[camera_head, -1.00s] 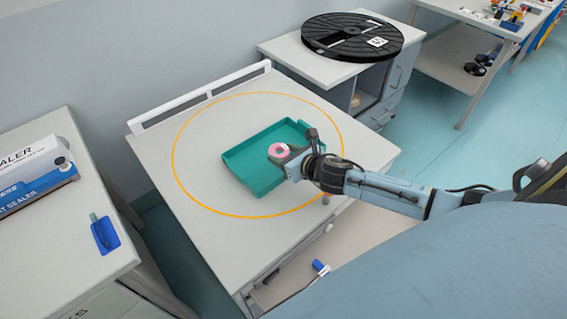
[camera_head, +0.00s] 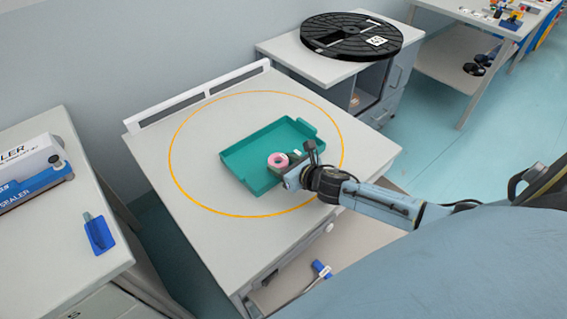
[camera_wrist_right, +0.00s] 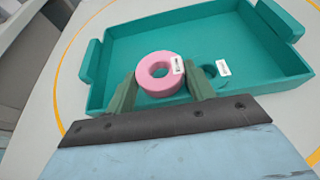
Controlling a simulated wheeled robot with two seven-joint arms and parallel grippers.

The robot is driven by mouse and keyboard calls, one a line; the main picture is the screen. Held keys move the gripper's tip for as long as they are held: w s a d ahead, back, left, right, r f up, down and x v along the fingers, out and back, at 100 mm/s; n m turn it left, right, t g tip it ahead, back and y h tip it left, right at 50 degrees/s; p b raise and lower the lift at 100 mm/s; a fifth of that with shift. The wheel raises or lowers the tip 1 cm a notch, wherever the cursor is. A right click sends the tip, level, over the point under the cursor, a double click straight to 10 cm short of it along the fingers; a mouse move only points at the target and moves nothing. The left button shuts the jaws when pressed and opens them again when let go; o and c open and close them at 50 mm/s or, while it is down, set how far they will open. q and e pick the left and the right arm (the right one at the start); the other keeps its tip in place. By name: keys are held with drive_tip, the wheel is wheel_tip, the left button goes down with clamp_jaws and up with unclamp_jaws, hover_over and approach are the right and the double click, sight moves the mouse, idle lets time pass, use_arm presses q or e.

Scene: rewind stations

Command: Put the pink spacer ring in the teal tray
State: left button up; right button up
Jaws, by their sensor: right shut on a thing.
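The pink spacer ring (camera_head: 271,163) is held between the fingers of my right gripper (camera_head: 280,166), over the near part of the teal tray (camera_head: 246,149). In the right wrist view the ring (camera_wrist_right: 146,70) sits between the two greenish fingers (camera_wrist_right: 160,88), with a small white label on it. The tray (camera_wrist_right: 120,42) spreads out around and beyond the ring there. I cannot tell whether the ring touches the floor. My left gripper is not in view.
The tray stands on a grey table (camera_head: 215,235) inside an orange circle (camera_head: 171,145). A black reel (camera_head: 350,36) lies on a cabinet behind. A side table at left holds a sealer box (camera_head: 30,160) and a blue holder (camera_head: 99,234). The table left of the tray is clear.

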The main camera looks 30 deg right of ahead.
drive_tip(key=o, duration=1)
drive_tip(key=shift+c, duration=0.2)
drive_tip(key=shift+r+p, duration=0.45)
drive_tip(key=shift+r, duration=0.15)
drive_tip(key=p+v, duration=0.1)
drive_tip(key=v, duration=1.1)
drive_tip(key=shift+p, duration=0.35)
